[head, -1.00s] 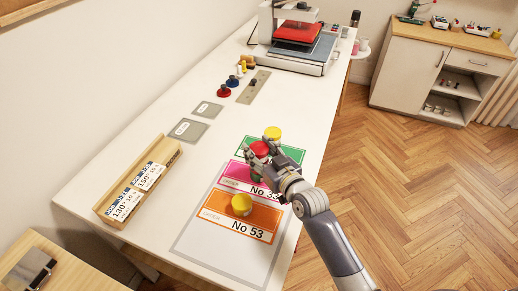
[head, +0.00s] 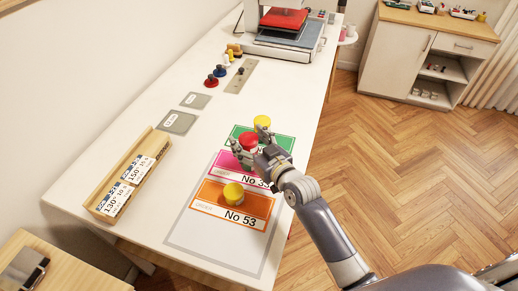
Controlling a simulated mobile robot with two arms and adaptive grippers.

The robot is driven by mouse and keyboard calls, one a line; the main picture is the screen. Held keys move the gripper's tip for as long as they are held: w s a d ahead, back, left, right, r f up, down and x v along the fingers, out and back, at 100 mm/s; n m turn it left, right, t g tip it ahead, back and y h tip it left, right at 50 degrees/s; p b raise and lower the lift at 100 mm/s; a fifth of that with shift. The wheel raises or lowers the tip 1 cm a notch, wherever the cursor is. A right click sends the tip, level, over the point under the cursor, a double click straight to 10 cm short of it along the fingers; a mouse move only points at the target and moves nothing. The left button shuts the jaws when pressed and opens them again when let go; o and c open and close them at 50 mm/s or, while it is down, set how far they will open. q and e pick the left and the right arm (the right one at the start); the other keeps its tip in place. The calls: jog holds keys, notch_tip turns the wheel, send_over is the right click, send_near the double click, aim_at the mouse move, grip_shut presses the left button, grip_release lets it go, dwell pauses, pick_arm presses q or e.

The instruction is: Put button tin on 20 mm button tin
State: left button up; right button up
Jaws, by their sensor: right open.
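A red-lidded button tin (head: 248,140) stands near the top of the pink order card (head: 226,172). My right gripper (head: 250,149) is open, with its fingers around this tin; whether they touch it I cannot tell. A yellow-lidded tin (head: 262,121) stands just behind, at the green card (head: 284,142). Another yellow-lidded tin (head: 233,191) sits on the orange card (head: 207,197) marked No 53. Two grey square pads with small labels, a nearer one (head: 186,125) and a farther one (head: 202,104), lie on the table to the left. Their labels are too small to read. My left gripper is not in view.
A wooden tray (head: 157,148) with labelled cards lies at the left table edge. Red, blue and yellow handled stamps (head: 211,82) and a metal plate (head: 236,84) are further back, before a heat press (head: 287,42). The white table (head: 212,133) is clear between pads and cards.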

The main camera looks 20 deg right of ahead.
jog(key=b+v, duration=0.2)
jog(key=v, duration=0.9)
jog(key=shift+s, duration=0.3)
jog(key=shift+d, duration=0.15)
